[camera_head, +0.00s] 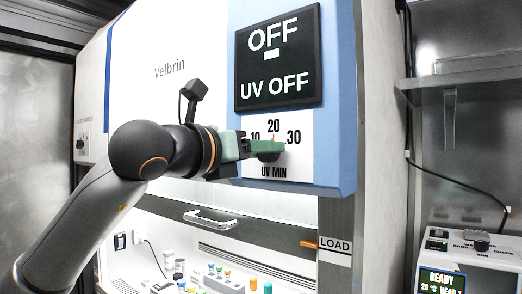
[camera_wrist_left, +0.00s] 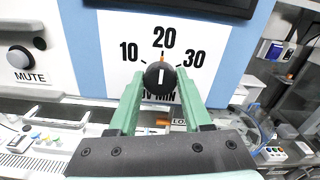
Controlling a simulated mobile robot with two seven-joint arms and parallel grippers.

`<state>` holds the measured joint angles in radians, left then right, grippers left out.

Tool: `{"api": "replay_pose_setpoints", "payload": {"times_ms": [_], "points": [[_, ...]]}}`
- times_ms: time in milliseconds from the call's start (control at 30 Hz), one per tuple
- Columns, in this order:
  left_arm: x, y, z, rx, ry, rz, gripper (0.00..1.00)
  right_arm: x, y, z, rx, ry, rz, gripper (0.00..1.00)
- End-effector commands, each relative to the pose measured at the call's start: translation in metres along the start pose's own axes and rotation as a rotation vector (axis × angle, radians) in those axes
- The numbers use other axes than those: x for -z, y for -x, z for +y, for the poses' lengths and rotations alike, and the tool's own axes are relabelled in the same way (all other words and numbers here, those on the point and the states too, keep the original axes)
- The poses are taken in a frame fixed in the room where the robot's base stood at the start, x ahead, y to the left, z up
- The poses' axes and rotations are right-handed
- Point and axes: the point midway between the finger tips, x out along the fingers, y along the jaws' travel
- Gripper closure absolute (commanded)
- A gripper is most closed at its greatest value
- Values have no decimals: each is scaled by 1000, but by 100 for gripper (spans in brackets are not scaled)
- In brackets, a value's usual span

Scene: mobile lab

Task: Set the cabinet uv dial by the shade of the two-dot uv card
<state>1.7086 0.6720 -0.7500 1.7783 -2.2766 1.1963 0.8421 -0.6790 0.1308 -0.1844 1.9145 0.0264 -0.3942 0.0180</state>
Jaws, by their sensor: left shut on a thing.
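The black uv dial (camera_wrist_left: 160,77) sits on a white plate marked 10, 20, 30 and UV MIN, on the cabinet's blue front. Its white line stands upright and an orange mark above it lines up with 20. My left gripper (camera_wrist_left: 162,90) has its green fingers on both sides of the dial, shut on it. In the head view the left gripper (camera_head: 264,147) reaches the plate from the left and partly covers the dial (camera_head: 268,156). The display (camera_head: 278,58) above reads OFF and UV OFF. I cannot make out the two-dot uv card. My right gripper is not in view.
Below the dial, the cabinet (camera_head: 160,80) opens onto a bright work area with several small coloured-capped vials and a rack. A LOAD label (camera_head: 335,245) is on the right post. A device reading READY (camera_head: 441,281) stands at the lower right. A MUTE button (camera_wrist_left: 19,57) is left of the dial.

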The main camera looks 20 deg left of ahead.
Motion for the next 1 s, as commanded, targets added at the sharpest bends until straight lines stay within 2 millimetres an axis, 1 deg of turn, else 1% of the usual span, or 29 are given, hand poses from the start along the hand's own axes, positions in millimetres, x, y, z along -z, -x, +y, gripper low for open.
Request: {"api": "replay_pose_setpoints", "payload": {"times_ms": [167, 367, 600, 833, 1000], "points": [[2, 0, 1, -1, 33, 0, 100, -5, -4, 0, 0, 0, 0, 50], [4, 0, 1, 1, 132, -1, 100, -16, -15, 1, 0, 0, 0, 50], [4, 0, 1, 2, 337, -3, 100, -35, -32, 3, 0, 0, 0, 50], [4, 0, 2, 1, 556, -2, 100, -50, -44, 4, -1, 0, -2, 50], [3, 0, 2, 1, 710, -3, 100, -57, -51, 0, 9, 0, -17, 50]]}}
